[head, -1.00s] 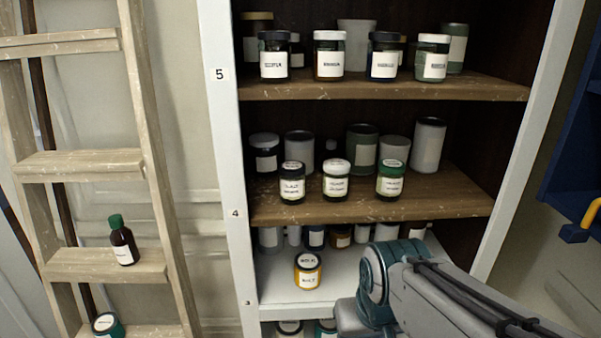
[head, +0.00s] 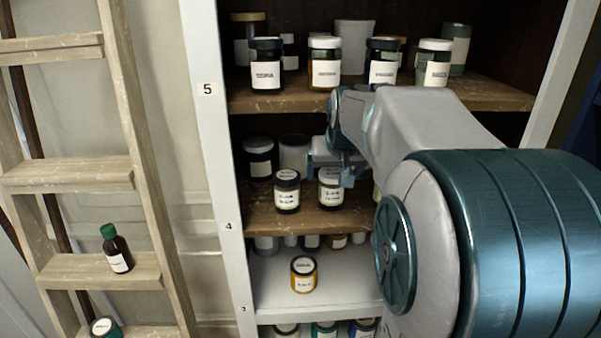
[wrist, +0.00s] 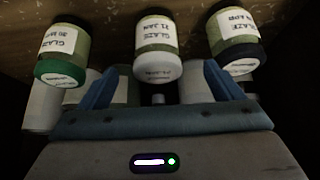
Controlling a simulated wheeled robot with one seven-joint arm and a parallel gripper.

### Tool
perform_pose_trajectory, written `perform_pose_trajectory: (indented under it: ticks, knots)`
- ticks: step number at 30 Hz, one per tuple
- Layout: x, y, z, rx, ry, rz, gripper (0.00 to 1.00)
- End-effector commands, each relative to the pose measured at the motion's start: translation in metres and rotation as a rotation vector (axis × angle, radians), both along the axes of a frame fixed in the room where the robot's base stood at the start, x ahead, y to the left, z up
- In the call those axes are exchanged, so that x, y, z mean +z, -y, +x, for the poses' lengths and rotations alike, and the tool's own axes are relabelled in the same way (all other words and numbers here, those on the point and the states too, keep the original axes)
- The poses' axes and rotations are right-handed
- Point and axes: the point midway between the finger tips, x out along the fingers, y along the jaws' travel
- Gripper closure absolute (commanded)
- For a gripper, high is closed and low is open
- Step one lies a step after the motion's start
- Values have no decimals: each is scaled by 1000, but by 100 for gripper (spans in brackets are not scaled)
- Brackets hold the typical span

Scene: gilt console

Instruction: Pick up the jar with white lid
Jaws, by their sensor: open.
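The jar with white lid (head: 331,190) stands upright in the front row of the shelf marked 4. My gripper (head: 346,172) is at that jar and partly covers its upper right side in the head view. In the wrist view, which looks upside down, the same jar (wrist: 157,45) is centred, with its white lid lowest. My gripper (wrist: 164,68) is open there, its two blue fingers on either side of the lid in the picture.
A dark-lidded jar (head: 287,192) stands close on the left, and a green-lidded jar (wrist: 67,50) on the other side. Taller jars stand behind. The shelf above (head: 290,97) holds several jars, some white-lidded. A yellow jar (head: 303,275) stands on the shelf below.

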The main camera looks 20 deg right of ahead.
Motion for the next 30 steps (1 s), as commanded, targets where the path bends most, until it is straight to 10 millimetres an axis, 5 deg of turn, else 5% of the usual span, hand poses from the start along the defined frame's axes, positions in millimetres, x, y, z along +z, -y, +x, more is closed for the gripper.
perform_pose_trajectory:
  ticks: [18,27,30]
  knots:
    - [-54,18,41,-9,7,-1,13]
    - [-59,19,44,-9,10,-3,13]
    - [-59,19,44,-9,10,-3,38]
